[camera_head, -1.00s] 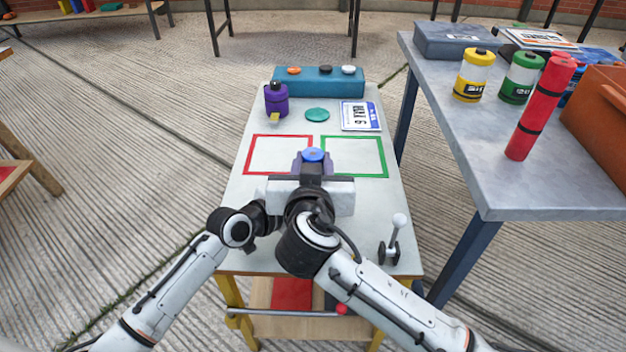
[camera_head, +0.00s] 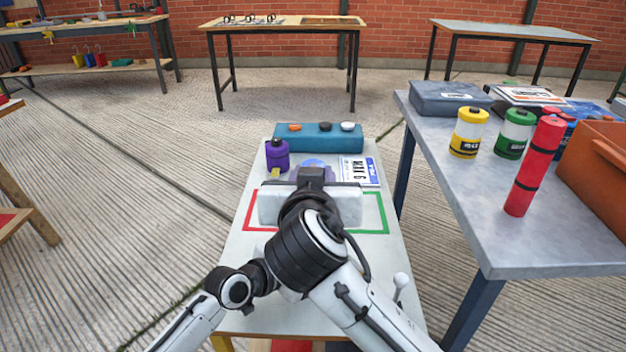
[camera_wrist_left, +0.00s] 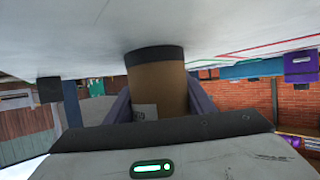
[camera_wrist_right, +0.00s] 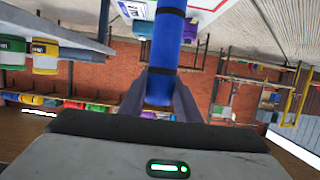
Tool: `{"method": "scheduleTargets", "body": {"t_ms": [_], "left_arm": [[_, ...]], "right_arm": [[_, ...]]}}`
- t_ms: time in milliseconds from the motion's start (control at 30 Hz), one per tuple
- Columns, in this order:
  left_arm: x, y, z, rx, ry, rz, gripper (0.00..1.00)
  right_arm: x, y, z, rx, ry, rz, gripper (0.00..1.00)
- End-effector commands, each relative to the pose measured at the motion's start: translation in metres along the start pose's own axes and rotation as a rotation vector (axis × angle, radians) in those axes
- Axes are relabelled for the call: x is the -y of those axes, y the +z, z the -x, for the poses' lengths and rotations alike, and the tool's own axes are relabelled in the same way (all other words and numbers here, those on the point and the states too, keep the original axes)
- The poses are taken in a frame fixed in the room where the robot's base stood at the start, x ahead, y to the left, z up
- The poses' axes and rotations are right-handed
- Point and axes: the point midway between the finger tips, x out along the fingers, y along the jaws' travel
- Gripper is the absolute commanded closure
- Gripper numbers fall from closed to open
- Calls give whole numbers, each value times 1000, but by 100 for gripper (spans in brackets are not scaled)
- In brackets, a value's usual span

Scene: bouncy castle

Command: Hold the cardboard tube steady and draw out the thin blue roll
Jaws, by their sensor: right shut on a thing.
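The thin blue roll has dark bands; its round blue top (camera_head: 313,162) shows in the head view beyond my right gripper (camera_head: 313,175). In the right wrist view, my right gripper (camera_wrist_right: 160,95) is shut on the blue roll (camera_wrist_right: 167,45) near one end, and the rest runs out of frame. In the left wrist view, the brown cardboard tube (camera_wrist_left: 158,85) with a dark end band stands against the white tabletop, between the fingers of my left gripper (camera_wrist_left: 158,100), which look closed on its sides. In the head view, my right arm hides the tube and left gripper.
A purple bottle (camera_head: 277,155), a race bib (camera_head: 360,172) and a teal case (camera_head: 318,137) are at the table's far end. Red (camera_head: 247,222) and green (camera_head: 385,215) outlines are partly covered. The right-hand table (camera_head: 470,200) holds canisters, a red roll (camera_head: 535,165) and an orange crate (camera_head: 597,170).

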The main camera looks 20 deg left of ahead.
Motion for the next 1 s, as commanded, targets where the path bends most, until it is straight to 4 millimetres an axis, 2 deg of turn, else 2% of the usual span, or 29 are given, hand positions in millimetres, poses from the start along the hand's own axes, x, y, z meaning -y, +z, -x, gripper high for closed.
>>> {"method": "scheduleTargets", "body": {"t_ms": [33,133,400,533,667,1000], "left_arm": [[0,0,0,0,0,-1,45],[0,0,0,0,0,-1,30],[0,0,1,0,0,0,30],[1,0,9,0,-2,-1,30],[0,1,31,2,-1,-4,30],[0,2,100,3,-1,-2,30]], "right_arm": [[0,-1,0,-2,0,0,100],[0,0,0,-2,0,0,100],[0,0,0,-2,0,0,100],[0,0,0,-2,0,0,100],[0,0,0,-2,0,0,100],[0,0,0,-2,0,0,100]]}}
